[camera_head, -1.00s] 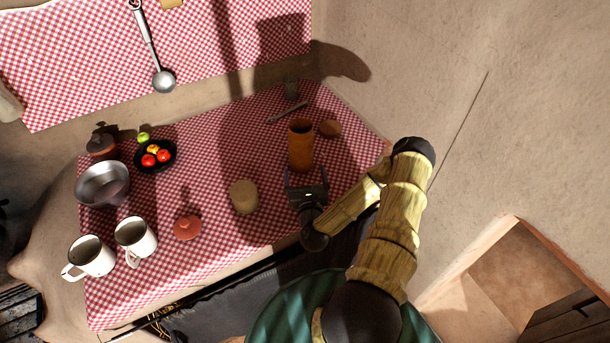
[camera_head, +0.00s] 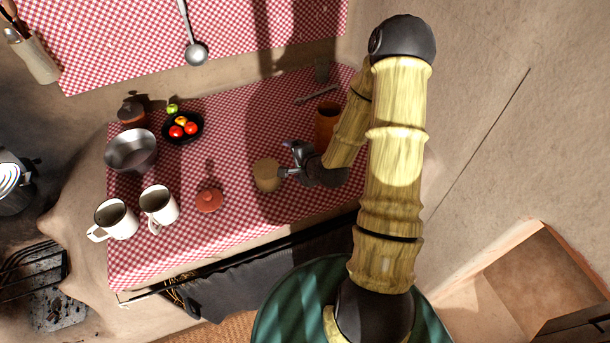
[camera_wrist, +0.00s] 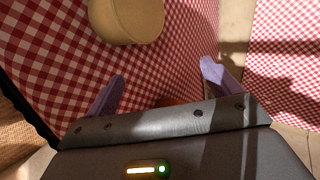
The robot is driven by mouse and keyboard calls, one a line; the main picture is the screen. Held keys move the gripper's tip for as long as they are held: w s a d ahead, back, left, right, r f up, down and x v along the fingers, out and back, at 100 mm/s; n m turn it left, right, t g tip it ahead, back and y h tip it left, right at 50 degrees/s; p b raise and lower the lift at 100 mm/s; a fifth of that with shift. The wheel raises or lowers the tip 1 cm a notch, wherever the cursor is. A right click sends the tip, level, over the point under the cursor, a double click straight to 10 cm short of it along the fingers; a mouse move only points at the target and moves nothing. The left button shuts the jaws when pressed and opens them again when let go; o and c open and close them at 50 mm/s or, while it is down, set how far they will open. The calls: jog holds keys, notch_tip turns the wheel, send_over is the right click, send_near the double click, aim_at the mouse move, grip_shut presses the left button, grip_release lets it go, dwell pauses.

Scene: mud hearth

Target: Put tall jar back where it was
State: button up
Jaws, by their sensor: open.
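The tall jar (camera_head: 326,117) is an orange-brown cylinder standing upright at the right of the checked counter in the head view. My arm partly covers its lower right side. My gripper (camera_head: 284,159) is open and empty, to the left of the tall jar and close to a squat tan pot (camera_head: 266,176). In the wrist view my gripper (camera_wrist: 162,84) has its two pale purple fingers spread apart, with the tan pot (camera_wrist: 127,20) ahead of them. A sliver of orange shows between the fingers at the palm; I cannot tell what it is.
A red-brown lid (camera_head: 209,200), two white mugs (camera_head: 116,219), a metal bowl (camera_head: 131,150), a black fruit dish (camera_head: 182,128) and a dark lidded pot (camera_head: 131,113) stand to the left. A thin utensil (camera_head: 316,94) lies behind the jar. The wall is close on the right.

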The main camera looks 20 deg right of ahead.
jog(key=s+a+r+n+g+h, duration=0.2)
jog(key=s+r+n+g, duration=0.5)
jog(key=s+r+n, duration=0.9)
jog(key=shift+s+a+r, duration=0.15)
jog(key=shift+s+a, duration=0.5)
jog(key=shift+a, duration=0.05)
